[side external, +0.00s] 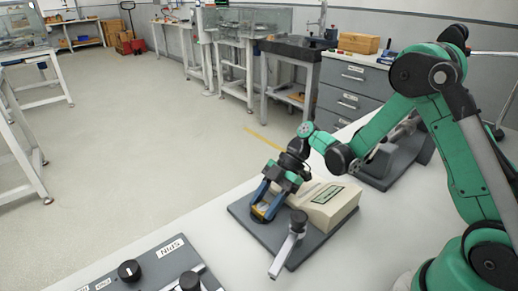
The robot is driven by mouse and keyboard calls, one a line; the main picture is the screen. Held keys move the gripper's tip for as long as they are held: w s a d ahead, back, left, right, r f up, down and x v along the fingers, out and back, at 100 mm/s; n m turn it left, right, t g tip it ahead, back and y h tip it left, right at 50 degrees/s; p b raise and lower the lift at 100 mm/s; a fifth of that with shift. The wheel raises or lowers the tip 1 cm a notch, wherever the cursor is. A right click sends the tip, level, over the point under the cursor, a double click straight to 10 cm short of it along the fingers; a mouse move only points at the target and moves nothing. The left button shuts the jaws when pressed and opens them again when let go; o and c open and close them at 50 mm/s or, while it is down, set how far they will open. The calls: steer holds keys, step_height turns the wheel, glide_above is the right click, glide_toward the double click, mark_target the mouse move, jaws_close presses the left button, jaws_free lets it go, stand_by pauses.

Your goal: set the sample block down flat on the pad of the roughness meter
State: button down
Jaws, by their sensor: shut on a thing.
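The roughness meter (335,205) is a beige box with a dark display panel on a dark grey base plate. My gripper (261,211) points down over the left part of this base, just left of the beige box. Its two blue fingers are shut on the sample block (263,207), a small pale piece with some yellow showing between the fingertips. The fingers hide much of the block. The pad is hidden under the gripper and block. I cannot tell whether the block touches it or hangs just above it.
A grey arm with a dark knob (291,243) stands on the base close to the right of my gripper. A dark control panel with knobs (150,268) lies at the front left. Another grey device (392,160) sits behind the meter. The white bench between them is clear.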

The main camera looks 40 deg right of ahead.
steer(key=shift+f, duration=0.15)
steer(key=shift+c, duration=1.8)
jaws_free()
steer(key=v, duration=1.1)
steer(key=shift+d+r, duration=0.2)
steer(key=shift+r, duration=0.35)
steer(key=s+a+r+m+t+h, duration=0.3)
steer(key=s+m+t+h, duration=0.4)
steer(key=m, duration=1.1)
steer(key=shift+s+a+r+h, duration=0.15)
steer(key=shift+a+h, duration=0.55)
steer(key=shift+h, duration=0.3)
